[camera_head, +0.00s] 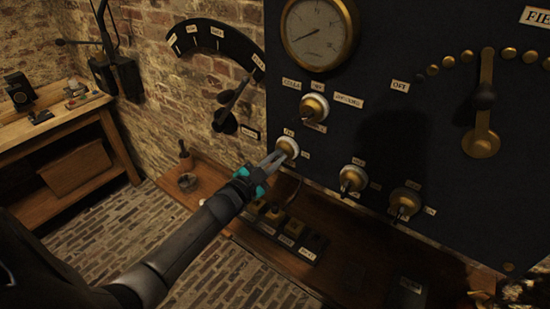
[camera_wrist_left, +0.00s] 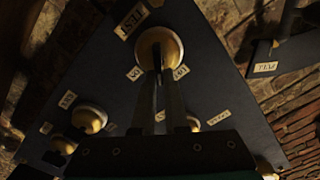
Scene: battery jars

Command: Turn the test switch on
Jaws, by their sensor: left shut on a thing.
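The test switch (camera_head: 287,147) is a round brass and white knob on the dark panel (camera_head: 380,130). In the left wrist view the switch (camera_wrist_left: 160,45) shows close up, with a label reading TEST (camera_wrist_left: 131,20) beside it. My left gripper (camera_head: 275,161) reaches in from the left and is shut on the switch's lever. The wrist view shows its two fingers (camera_wrist_left: 163,98) on either side of the thin dark lever. The fingers hide part of the lever, and I cannot tell which way it is set. My right gripper is not in view.
Other switches are close by: one above (camera_head: 314,107), two to the lower right (camera_head: 353,179) (camera_head: 405,203). A gauge (camera_head: 319,33) and a large brass lever (camera_head: 484,110) are higher. A wooden shelf (camera_head: 335,255) runs below. A workbench (camera_head: 65,135) stands left.

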